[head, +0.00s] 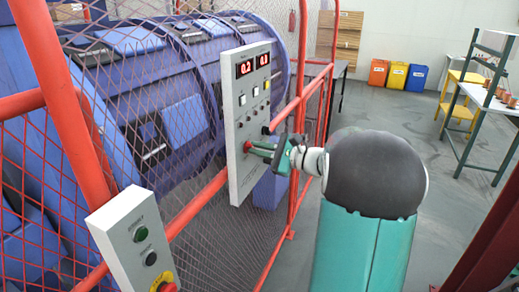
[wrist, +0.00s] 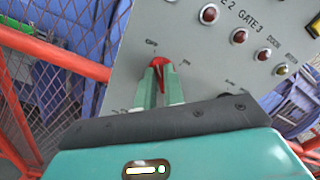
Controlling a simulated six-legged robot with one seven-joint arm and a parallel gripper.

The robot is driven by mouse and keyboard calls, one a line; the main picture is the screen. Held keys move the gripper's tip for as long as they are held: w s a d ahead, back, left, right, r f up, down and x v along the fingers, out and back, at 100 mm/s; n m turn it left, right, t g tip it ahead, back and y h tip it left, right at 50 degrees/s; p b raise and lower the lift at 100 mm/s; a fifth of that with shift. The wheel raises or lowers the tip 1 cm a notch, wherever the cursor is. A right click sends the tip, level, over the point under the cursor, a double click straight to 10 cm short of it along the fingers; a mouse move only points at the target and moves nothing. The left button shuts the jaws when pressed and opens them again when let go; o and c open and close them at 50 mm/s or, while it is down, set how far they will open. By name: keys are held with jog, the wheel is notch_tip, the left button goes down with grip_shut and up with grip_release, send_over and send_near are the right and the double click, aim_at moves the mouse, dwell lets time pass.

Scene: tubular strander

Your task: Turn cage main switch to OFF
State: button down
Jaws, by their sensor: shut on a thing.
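The cage main switch is a red rotary handle (wrist: 160,64) on the lower part of a grey control panel (head: 245,120). Its red part also shows at the panel in the head view (head: 247,146). My gripper (wrist: 160,78) has its two green fingers closed on the red handle, one on each side. In the wrist view the handle's top end lies between the printed labels, which are too small to read surely. In the head view my gripper (head: 262,150) reaches the panel from the right. The fingers hide the handle's lower part.
The panel has digital displays (head: 252,65) and several lamps (wrist: 209,14). A red mesh fence (head: 100,150) surrounds the blue machine. A smaller button box (head: 135,240) stands at lower left. Bins (head: 397,75) and a workbench (head: 485,95) stand farther right, with clear floor between.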

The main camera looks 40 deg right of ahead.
jog(key=shift+s+n, duration=0.1)
jog(key=shift+n, duration=0.4)
jog(key=c, duration=1.5)
grip_release()
jog(key=shift+s, duration=0.1)
jog(key=shift+c, duration=0.2)
jog(key=shift+o, duration=0.2)
jog(key=v, duration=1.3)
jog(key=shift+s+d, duration=0.15)
jog(key=shift+s, duration=0.1)
jog(key=shift+f, duration=0.1)
